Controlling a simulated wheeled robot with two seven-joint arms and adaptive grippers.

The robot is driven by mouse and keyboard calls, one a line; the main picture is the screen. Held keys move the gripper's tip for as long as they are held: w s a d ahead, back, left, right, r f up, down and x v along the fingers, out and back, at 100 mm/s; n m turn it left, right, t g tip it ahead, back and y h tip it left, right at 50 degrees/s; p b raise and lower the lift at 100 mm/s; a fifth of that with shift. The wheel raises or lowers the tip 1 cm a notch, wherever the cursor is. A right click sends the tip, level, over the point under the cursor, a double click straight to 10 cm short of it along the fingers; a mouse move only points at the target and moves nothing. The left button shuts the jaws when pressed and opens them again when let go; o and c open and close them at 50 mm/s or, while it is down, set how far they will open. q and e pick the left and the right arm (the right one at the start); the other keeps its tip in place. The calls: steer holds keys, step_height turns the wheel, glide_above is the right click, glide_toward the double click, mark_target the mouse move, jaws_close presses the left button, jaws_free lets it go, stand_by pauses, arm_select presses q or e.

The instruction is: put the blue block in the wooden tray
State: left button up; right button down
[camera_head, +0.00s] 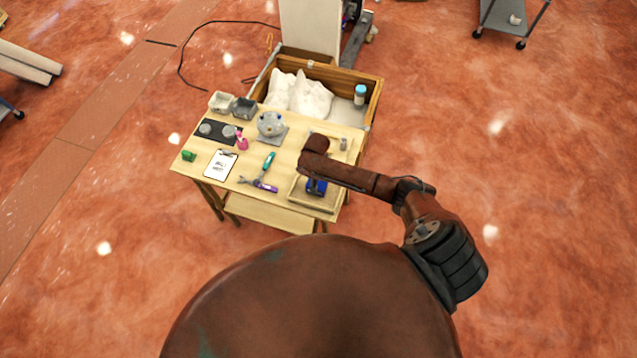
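The wooden tray (326,206) is at the right front corner of the small wooden table. A blue block (317,187) shows at the tray, just below the end of my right arm. I cannot tell whether it rests on the tray's floor or is held slightly above it. My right arm reaches in from the right, with its end above the tray. The arm covers the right gripper's fingers, so their state is hidden. My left gripper is not in view.
The table (225,184) also bears a clipboard (220,164), a green-handled tool (268,162), purple-handled pliers (262,185), a green item (189,155), grey bins (244,107) and a round grey device (270,123). A wooden crate (375,98) with white bags stands behind.

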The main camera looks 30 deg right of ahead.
steer(key=shift+f, duration=0.2)
steer(key=c, duration=1.2)
jaws_free()
step_height(320, 180, up, 12)
steer(key=shift+r, duration=0.15)
